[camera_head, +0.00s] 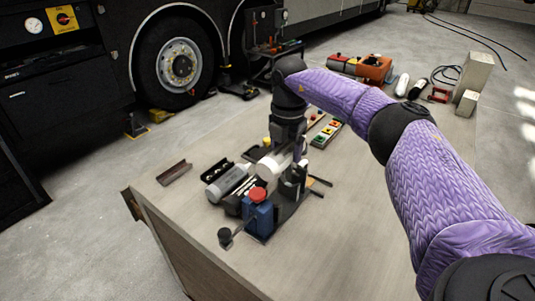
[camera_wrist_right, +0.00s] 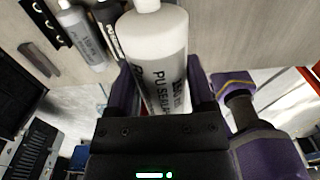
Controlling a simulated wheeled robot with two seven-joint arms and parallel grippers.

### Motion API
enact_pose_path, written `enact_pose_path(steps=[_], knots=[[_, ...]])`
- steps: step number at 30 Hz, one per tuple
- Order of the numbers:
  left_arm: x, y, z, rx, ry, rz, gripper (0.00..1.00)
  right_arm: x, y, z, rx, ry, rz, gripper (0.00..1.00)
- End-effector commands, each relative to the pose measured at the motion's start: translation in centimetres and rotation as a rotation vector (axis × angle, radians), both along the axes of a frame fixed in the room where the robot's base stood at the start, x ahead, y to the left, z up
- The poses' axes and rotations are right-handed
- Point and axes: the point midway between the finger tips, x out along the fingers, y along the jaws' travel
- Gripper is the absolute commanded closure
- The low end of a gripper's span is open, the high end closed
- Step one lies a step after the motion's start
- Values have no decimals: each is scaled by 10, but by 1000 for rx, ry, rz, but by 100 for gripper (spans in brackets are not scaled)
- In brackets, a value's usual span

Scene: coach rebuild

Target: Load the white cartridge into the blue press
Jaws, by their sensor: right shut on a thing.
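My right gripper (camera_head: 290,150) is over the middle of the workbench, shut on the white cartridge (camera_head: 268,167). In the right wrist view the cartridge (camera_wrist_right: 165,65), lettered "PU SEALANT", sits between the two fingers (camera_wrist_right: 165,95); its lower part is hidden by the gripper. The blue press (camera_head: 259,218) stands near the front corner of the bench, with a red knob on top, a black knob at its left and dark parts reaching back right. The white cartridge is behind the press. I cannot tell whether it touches the press or bench. My left gripper is not in view.
A grey cartridge (camera_head: 228,182) lies left of the white one, near a black rack (camera_head: 216,170). A brown metal angle (camera_head: 174,173) lies at the left edge. A tray with coloured buttons (camera_head: 327,134) is behind my gripper. The front right of the bench is clear.

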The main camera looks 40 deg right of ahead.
Motion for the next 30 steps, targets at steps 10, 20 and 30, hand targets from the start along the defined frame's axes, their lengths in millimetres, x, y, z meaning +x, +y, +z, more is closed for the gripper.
enact_pose_path(steps=[10, 20, 30], knots=[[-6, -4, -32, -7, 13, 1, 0, 0, 0, -40, -1, 2, -1, 100], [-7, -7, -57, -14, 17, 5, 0, 0, 0, -64, -1, 2, 0, 100], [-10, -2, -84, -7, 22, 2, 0, -1, 0, -89, 0, 2, -1, 100]])
